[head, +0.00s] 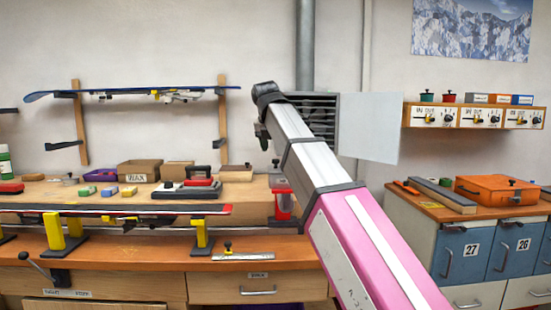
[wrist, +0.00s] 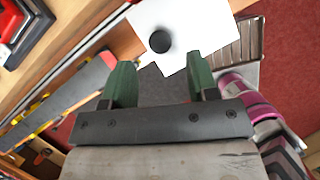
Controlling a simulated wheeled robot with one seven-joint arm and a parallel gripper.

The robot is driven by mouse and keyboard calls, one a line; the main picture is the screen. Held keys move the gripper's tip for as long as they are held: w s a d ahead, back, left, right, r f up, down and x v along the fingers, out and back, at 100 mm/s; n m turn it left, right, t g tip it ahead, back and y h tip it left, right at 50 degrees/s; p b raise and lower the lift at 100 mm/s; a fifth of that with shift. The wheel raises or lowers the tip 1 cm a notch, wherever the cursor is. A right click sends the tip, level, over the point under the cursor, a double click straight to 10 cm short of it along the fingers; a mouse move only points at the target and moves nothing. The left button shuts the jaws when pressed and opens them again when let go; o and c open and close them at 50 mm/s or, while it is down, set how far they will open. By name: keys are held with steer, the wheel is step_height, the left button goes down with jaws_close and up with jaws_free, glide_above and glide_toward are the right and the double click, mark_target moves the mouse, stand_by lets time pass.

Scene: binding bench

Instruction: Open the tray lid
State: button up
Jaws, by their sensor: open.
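In the wrist view, a white flat panel (wrist: 190,18) with a round black knob (wrist: 160,40) lies just beyond my gripper (wrist: 161,75). Its two green fingers are apart, with nothing between them, and the knob shows past the gap. I cannot tell for certain whether this panel is the tray lid. In the head view, a grey slatted cabinet (head: 322,108) stands behind my arm with a pale flat panel (head: 371,128) at its right. My arm hides part of the cabinet, and the fingers are not clear there.
A long workbench (head: 260,254) holds a ski in black and yellow supports. A red container (head: 283,204) stands near my arm. An orange case (head: 496,189) sits on the right cabinet. Red floor (wrist: 282,45) shows beside the bench.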

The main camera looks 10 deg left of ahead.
steer(key=shift+x, duration=2.35)
jaws_close()
steer(key=shift+r, duration=0.1)
